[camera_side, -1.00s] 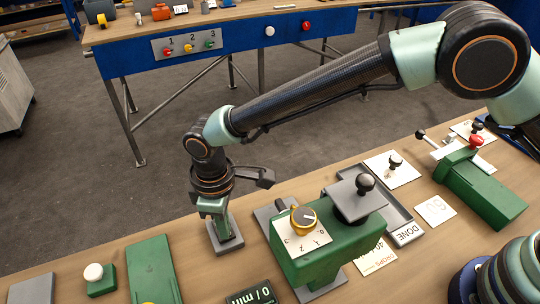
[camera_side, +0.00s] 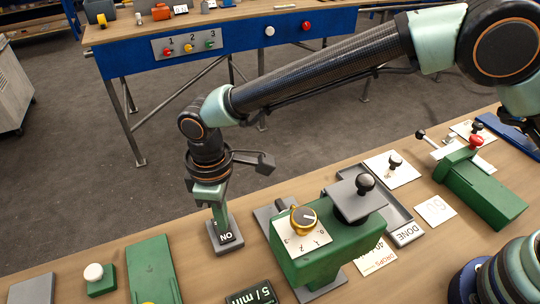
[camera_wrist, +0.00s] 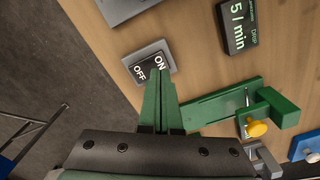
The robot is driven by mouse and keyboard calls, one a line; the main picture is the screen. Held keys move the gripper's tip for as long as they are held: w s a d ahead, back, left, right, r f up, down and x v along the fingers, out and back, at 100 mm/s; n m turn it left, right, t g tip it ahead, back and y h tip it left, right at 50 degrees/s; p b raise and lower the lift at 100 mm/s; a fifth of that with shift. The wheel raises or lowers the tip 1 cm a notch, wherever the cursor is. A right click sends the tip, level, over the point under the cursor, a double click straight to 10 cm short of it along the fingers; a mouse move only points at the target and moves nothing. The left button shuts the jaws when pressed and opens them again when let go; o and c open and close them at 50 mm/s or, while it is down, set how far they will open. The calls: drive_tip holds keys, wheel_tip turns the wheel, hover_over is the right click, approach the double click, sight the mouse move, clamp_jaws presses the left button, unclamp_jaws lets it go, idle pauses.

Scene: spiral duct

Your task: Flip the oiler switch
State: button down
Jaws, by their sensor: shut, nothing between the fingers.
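The oiler switch (camera_side: 212,242) is a grey block with a black rocker, at the far edge of the bench in the side view. The wrist view shows the switch (camera_wrist: 136,59) with its OFF and ON labels. My gripper (camera_side: 222,229) points down at it, fingers shut together with nothing between them. In the wrist view the gripper's tips (camera_wrist: 158,74) are beside the rocker's labels; I cannot tell whether they touch it. A black display (camera_side: 255,293) reads 5 / min, and this display (camera_wrist: 237,23) also shows in the wrist view.
A green box (camera_side: 325,257) with a yellow dial stands right of the switch. A green plate (camera_side: 152,265) and a white button (camera_side: 93,272) on a green block are to its left. A blue bench (camera_side: 245,45) stands behind, across open floor.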

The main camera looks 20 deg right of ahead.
sight(227, 236)
drive_tip(key=shift+r, duration=1.75)
drive_tip(key=w+d+r+m+t+y, duration=0.1)
drive_tip(key=w+d+r+m, duration=0.15)
drive_tip(key=d+r, duration=0.65)
drive_tip(key=w+d+r+m+t, duration=0.1)
drive_tip(key=d+r+m+t, duration=0.3)
drive_tip(key=d, duration=0.8)
drive_tip(key=s+d+r+m, duration=0.1)
drive_tip(key=s+d+m, duration=0.1)
drive_tip(key=s+d, duration=0.3)
drive_tip(key=s+d+r+m+h, duration=0.1)
drive_tip(key=s+d+m, duration=0.2)
drive_tip(key=d, duration=0.9)
drive_tip(key=shift+s+d+t, duration=0.3)
drive_tip(key=shift+s, duration=0.55)
drive_tip(key=shift+m, duration=0.25)
